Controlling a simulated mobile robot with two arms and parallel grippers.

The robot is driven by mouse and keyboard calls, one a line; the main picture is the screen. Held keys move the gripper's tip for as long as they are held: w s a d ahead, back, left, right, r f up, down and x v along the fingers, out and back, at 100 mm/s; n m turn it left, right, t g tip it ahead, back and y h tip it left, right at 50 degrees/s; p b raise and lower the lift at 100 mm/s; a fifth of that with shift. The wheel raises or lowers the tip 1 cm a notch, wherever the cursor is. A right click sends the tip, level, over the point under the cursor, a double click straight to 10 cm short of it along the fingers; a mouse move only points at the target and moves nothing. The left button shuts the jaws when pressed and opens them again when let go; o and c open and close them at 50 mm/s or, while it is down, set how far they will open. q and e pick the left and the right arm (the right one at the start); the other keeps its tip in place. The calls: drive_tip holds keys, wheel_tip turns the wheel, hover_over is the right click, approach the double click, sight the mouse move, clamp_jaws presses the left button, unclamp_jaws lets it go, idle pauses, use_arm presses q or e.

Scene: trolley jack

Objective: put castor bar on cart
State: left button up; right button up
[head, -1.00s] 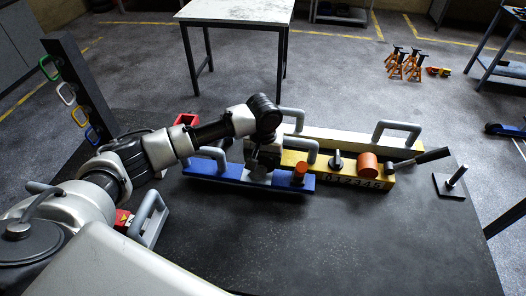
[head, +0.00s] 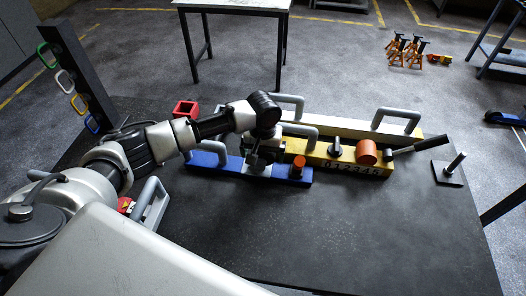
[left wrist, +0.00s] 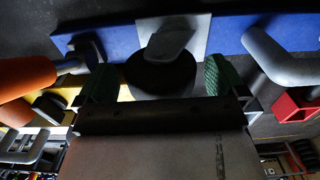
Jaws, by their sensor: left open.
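A blue bar (head: 208,161) lies on the dark table top, with a white plate in its middle, a grey handle at its left and an orange knob (head: 298,167) near its right end. I cannot tell for sure whether it is the castor bar. My left gripper (head: 255,163) points down over the white plate and hides part of it. In the left wrist view, the green-padded fingers (left wrist: 158,82) are apart, with a round black part (left wrist: 160,75) and a grey piece showing between them. I cannot tell whether they touch it. The blue bar (left wrist: 112,38) crosses that view. My right gripper is not in view.
Behind the blue bar lie a yellow bar (head: 375,172) with numbers and an orange cylinder, and a pale bar (head: 345,128) with grey handles. A black plate with a peg (head: 447,176) stands right. A red square holder (head: 185,109) stands left.

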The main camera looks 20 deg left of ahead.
use_arm(q)
drive_tip(key=shift+r, duration=0.15)
wheel_tip(320, 180, up, 12)
drive_tip(key=b, duration=0.2)
idle(0.5)
